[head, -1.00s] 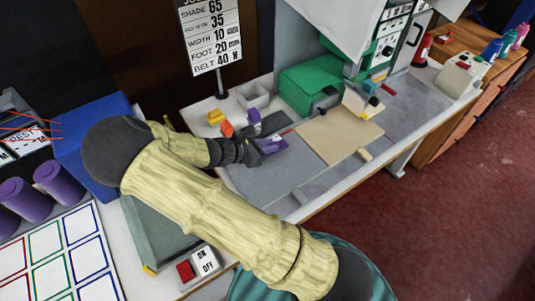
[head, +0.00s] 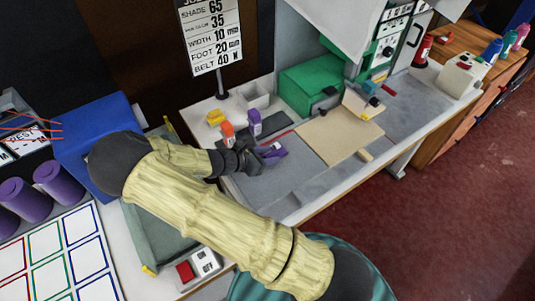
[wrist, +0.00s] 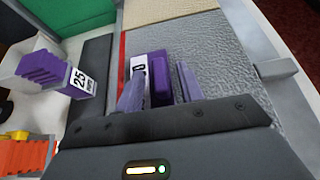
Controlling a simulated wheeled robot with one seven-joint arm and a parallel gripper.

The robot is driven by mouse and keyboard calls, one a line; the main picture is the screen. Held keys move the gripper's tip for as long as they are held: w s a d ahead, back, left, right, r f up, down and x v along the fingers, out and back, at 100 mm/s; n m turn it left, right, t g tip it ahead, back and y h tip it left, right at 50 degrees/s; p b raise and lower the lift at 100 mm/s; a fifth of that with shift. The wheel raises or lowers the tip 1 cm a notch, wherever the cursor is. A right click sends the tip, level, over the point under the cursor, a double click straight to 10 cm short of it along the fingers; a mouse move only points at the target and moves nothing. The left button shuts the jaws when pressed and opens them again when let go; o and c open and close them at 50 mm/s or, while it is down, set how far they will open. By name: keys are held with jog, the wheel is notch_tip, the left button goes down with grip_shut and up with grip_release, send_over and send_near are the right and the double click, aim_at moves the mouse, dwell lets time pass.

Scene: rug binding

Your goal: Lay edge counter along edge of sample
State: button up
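The edge counter, which I take to be the small purple and white device with a "0" on it (wrist: 159,76), lies over the grey bench surface in the wrist view. In the head view it shows as purple at the arm's end (head: 273,152), partly hidden by my gripper (head: 262,153). In the wrist view my gripper (wrist: 161,66) has its two fingers apart, one each side of the device. A grey gap shows beside the right finger; the left finger overlaps the white part. The sample, a flat tan sheet (head: 334,136), lies to the right on the bench.
A purple block marked 25 (wrist: 66,76) and an orange block (wrist: 25,155) stand left of my gripper. Bare grey bench lies in front of the sample.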

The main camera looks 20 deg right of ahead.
jog(key=shift+a+r, duration=0.1)
jog(key=shift+a, duration=0.05)
jog(key=v, duration=1.1)
jog(key=shift+s+a+r, duration=0.1)
jog(key=shift+a+r, duration=0.05)
jog(key=shift+a, duration=0.2)
jog(key=shift+d, duration=0.1)
jog(key=shift+s+d+m, duration=0.2)
jog(key=shift+d+m, duration=0.1)
jog(key=s+d+m+g+y, duration=0.1)
jog(key=d+m, duration=0.1)
jog(key=s+d+m+g+y, duration=0.2)
jog(key=shift+s+m+g, duration=0.15)
jog(key=shift+m+g, duration=0.15)
jog(key=shift+m, duration=0.1)
jog(key=s+d+r+m+t+y, duration=0.2)
jog(key=s+d+r+m+y, duration=0.3)
jog(key=m, duration=1.1)
notch_tip(320, 180, up, 4)
jog(key=s+y, duration=0.2)
jog(key=y, duration=0.1)
jog(key=shift+s+d+r+y, duration=0.2)
jog(key=shift+y, duration=0.2)
